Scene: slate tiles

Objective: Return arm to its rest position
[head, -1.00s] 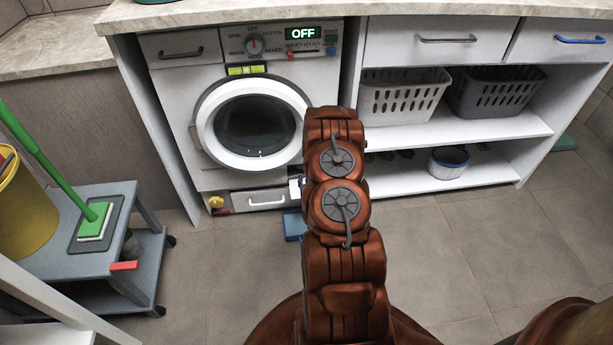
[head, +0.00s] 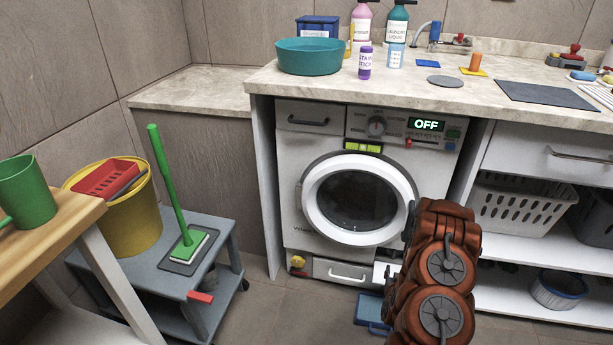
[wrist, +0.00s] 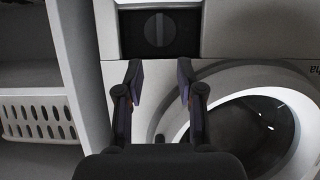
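My gripper (wrist: 160,84) shows in the wrist view with its two dark fingers apart and nothing between them. It faces the washing machine's front, near a dark recess with a round knob (wrist: 159,30); whether it touches anything I cannot tell. In the head view my reddish-brown arm is folded in front of the washing machine (head: 292,200), at its lower right, and hides the gripper. The machine's round door (head: 360,200) looks shut, and its display (head: 426,125) reads OFF.
The countertop (head: 262,82) holds a teal basin (head: 309,56) and bottles. At left are a grey cart (head: 150,262) with a yellow bucket (head: 130,232) and green-handled brush, and a wooden table (head: 55,232). A blue object (head: 368,308) lies low beside my arm.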

